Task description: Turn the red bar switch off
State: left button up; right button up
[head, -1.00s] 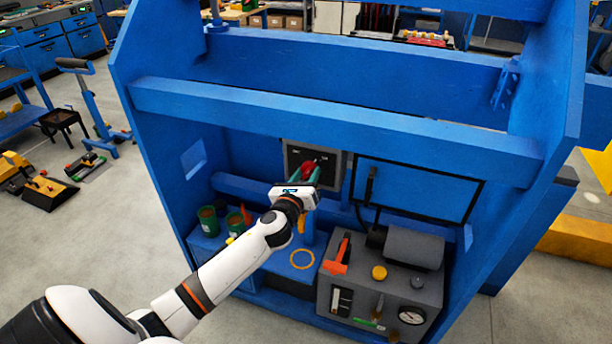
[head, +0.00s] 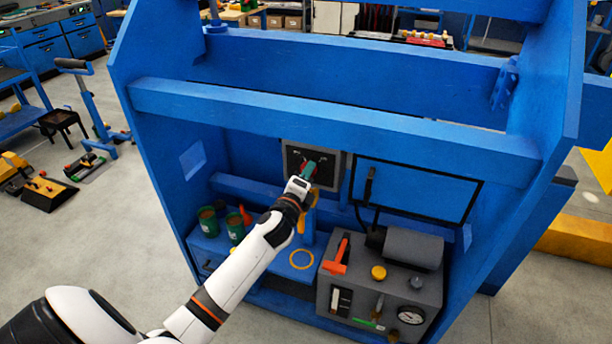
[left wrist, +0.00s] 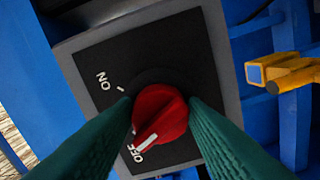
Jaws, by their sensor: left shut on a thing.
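The red bar switch (left wrist: 160,113) sits on a black plate (left wrist: 150,60) with a grey frame, marked ON and OFF. In the left wrist view its white mark points at the OFF label. My left gripper (left wrist: 162,118) has its green fingers on both sides of the red knob and is shut on it. In the head view the left gripper (head: 309,169) is at the switch panel (head: 331,175) and mostly hides the knob. My right gripper is not in view.
A yellow handle (left wrist: 283,72) stands out right of the switch plate. Below are a grey box (head: 385,290) with a gauge, green cups (head: 208,219) and a yellow ring (head: 302,259). A blue beam (head: 330,130) crosses above.

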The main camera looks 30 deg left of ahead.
pick_arm(q)
jog(key=shift+n, duration=2)
jog(key=o, duration=1)
jog(key=shift+c, duration=0.2)
jog(key=shift+s, duration=0.1)
jog(key=v, duration=1.2)
jog(key=shift+b, duration=0.45)
jog(key=shift+r, duration=0.1)
